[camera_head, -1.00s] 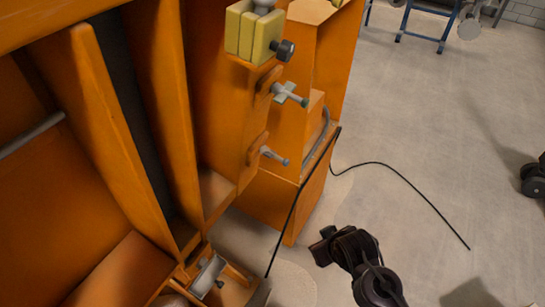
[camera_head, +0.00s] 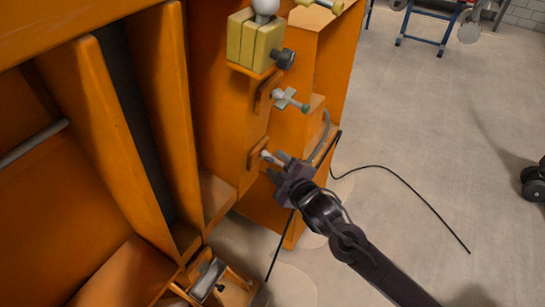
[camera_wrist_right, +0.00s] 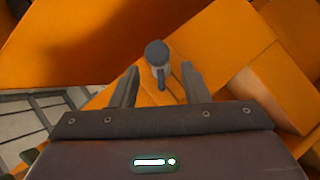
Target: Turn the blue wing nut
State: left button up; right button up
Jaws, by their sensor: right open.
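The blue wing nut (camera_head: 267,156) is the lower of two handles on the side of the orange machine. It looks grey-blue and sticks out to the right, its outer end partly hidden by my gripper. My right gripper (camera_head: 277,166) is open right at its outer end. In the right wrist view, the nut's round blue-grey end (camera_wrist_right: 157,52) shows between the two spread fingers (camera_wrist_right: 160,76), with a visible gap on each side. I cannot tell whether any finger touches it. My left gripper is out of view.
A pale handle with a green tip (camera_head: 290,99) sits just above. Higher up are yellow blocks (camera_head: 254,42) with a dark knob (camera_head: 285,58). An orange box (camera_head: 262,207) stands close behind my gripper. A black cable (camera_head: 400,176) crosses the open floor at right.

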aim_at(274, 161)
jog(key=shift+x, duration=1.75)
jog(key=shift+p, duration=0.3)
grip_shut()
